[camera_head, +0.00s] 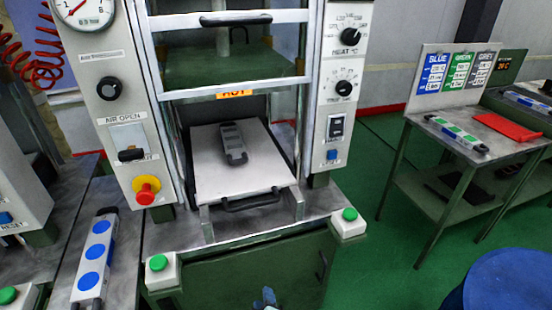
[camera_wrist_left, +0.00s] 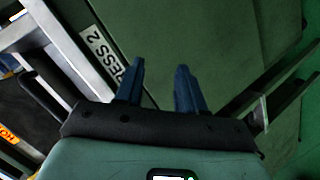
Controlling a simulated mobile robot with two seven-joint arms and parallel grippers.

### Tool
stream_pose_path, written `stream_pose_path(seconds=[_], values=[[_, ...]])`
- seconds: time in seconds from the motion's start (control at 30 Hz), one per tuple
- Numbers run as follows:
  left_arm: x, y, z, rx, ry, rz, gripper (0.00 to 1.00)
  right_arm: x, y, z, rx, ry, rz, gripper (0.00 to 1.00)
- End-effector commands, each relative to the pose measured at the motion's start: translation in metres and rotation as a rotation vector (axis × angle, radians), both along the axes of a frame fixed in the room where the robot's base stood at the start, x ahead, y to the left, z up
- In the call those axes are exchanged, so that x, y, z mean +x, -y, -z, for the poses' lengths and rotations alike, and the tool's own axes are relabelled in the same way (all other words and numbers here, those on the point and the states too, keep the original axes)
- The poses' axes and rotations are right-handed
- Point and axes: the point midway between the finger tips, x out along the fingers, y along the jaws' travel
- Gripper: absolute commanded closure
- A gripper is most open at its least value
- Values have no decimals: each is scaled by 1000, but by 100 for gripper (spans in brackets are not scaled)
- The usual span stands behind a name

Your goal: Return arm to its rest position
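My left gripper (camera_head: 265,299) shows only as blue fingertips at the bottom edge of the head view, in front of the press's green lower panel (camera_head: 235,275). In the left wrist view, the left gripper (camera_wrist_left: 160,68) has its two blue fingers apart with nothing between them. Behind them is a green panel with a "PRESS 2" label (camera_wrist_left: 103,52). The rest of my left arm is out of the head view. My right gripper is in neither view.
A grey mould (camera_head: 233,143) lies on the press's pale sliding plate (camera_head: 205,180), which has a black front handle (camera_head: 250,201). A blue-dotted mould (camera_head: 95,258) lies on the left bench. A side table (camera_head: 420,118) holds a green-marked mould (camera_head: 457,134). A blue round object (camera_head: 510,280) stands lower right.

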Motion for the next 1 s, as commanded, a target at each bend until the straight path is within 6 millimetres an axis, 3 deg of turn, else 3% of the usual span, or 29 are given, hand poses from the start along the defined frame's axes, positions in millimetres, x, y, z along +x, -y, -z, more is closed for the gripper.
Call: stream_pose_path(seconds=[0.03,0.2,0.3,0.5,0.67,0.73,1.0], values=[[-3,-22,42,56,-94,44,61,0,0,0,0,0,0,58],[-45,-69,152,163,-383,257,61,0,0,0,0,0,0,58],[-82,-91,199,179,-525,371,61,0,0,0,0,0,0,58],[-156,-117,255,152,-735,558,61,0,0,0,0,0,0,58],[-217,-127,281,96,-860,695,61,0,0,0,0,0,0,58],[-219,-122,256,93,-860,711,61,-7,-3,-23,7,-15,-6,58],[-246,-110,194,50,-924,757,61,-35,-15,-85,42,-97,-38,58]])
